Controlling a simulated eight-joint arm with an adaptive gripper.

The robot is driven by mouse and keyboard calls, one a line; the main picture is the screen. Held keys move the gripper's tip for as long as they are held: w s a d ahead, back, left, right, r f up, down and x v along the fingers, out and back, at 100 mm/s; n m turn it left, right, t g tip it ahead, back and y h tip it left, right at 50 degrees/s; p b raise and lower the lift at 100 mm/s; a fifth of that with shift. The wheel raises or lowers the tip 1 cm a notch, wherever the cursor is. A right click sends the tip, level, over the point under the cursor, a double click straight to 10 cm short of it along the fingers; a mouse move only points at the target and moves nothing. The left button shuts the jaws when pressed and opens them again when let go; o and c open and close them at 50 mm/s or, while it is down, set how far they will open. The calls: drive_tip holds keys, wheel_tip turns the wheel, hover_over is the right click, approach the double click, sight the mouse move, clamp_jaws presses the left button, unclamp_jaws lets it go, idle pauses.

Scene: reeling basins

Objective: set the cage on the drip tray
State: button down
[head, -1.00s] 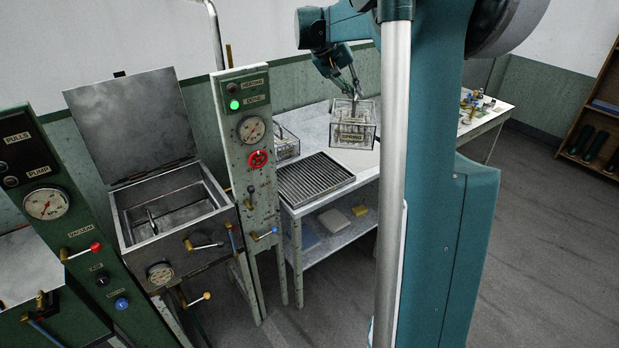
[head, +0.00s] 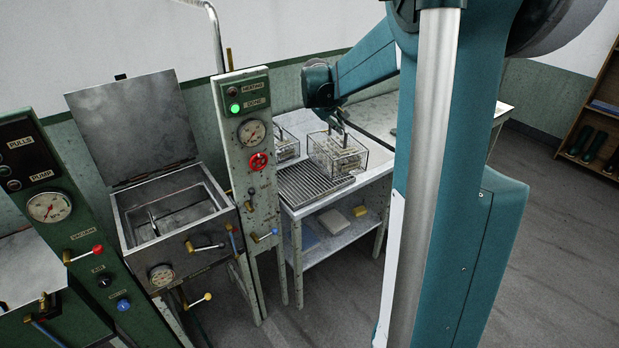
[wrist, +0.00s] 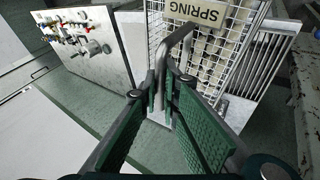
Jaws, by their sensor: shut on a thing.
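The cage (head: 338,158) is a wire basket with pale contents, hanging from my gripper (head: 341,126) by its bent handle. In the wrist view my gripper (wrist: 165,92) is shut on the grey handle, and the cage (wrist: 242,62) carries a label reading SPRING. The drip tray (head: 300,186) is a dark ribbed grate on the pale table. In the head view the cage overlaps the tray's back right part; it looks held above it, but I cannot tell the gap. The tray's ribbed edge shows beside the cage in the wrist view (wrist: 277,65).
A second wire cage (head: 285,147) stands on the table (head: 378,162) behind the tray. An open metal basin (head: 175,208) stands further left.

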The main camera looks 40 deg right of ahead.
drive_tip(key=w+a+f+n+t+y+p, duration=0.1)
drive_tip(key=w+a+f+n+t+y, duration=0.1)
drive_tip(key=w+a+n, duration=0.3)
drive_tip(key=w+a+f+n+t+y+p, duration=0.1)
drive_tip(key=w+a+f+n+t+y, duration=0.1)
drive_tip(key=w, duration=0.8)
drive_tip(key=a+f+n+y, duration=0.1)
drive_tip(key=a+f+n, duration=0.1)
drive_tip(key=a+n, duration=0.1)
drive_tip(key=shift+w+a+n+p, duration=0.2)
drive_tip(key=shift+w+n+p, duration=0.05)
drive_tip(key=shift+n+p, duration=0.15)
wheel_tip(320, 180, down, 6)
drive_tip(key=shift+f, duration=0.2)
drive_tip(key=shift+f, duration=1.8)
drive_tip(key=shift+f+b, duration=0.1)
drive_tip(key=shift+b, duration=0.2)
